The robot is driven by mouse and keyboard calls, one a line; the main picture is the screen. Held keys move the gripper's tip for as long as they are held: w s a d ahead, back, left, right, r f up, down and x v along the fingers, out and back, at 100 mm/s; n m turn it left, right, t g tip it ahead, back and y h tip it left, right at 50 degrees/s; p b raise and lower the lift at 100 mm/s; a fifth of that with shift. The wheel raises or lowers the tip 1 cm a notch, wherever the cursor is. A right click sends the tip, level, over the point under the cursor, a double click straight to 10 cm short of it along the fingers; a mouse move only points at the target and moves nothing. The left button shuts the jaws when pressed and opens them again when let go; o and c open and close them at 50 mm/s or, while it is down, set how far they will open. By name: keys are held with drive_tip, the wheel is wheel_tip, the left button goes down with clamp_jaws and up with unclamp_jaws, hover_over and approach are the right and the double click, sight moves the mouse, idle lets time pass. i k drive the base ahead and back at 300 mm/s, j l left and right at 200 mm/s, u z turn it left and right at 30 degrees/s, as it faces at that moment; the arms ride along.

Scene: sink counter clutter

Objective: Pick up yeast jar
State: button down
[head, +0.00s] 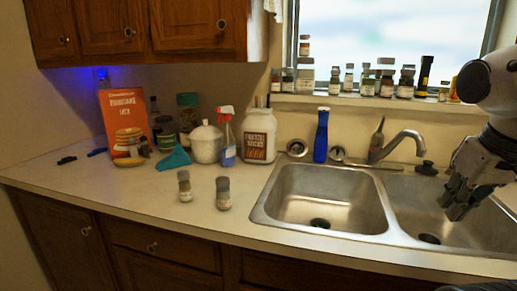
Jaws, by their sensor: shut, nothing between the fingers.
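Two small jars with grey-brown lids stand upright on the counter left of the sink in the head view: a left jar (185,187) and a right jar (223,194). Their labels are too small to read, so I cannot tell which one, if either, is the yeast jar. Several more jars (386,84) stand on the window sill, also unreadable. My gripper (455,207) is at the right edge, over the right sink basin, far from the two counter jars. It is shut and empty.
The double sink (322,200) has a faucet (398,147) behind it. The front left counter is clear.

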sight(185, 185)
drive_tip(key=i+j, duration=0.15)
drive_tip(key=j, duration=0.25)
drive_tip(key=i+j+u, duration=0.15)
drive_tip(key=j, duration=0.25)
drive_tip(key=i+j, duration=0.1)
drive_tip(key=j, duration=0.3)
drive_tip(key=u, duration=0.05)
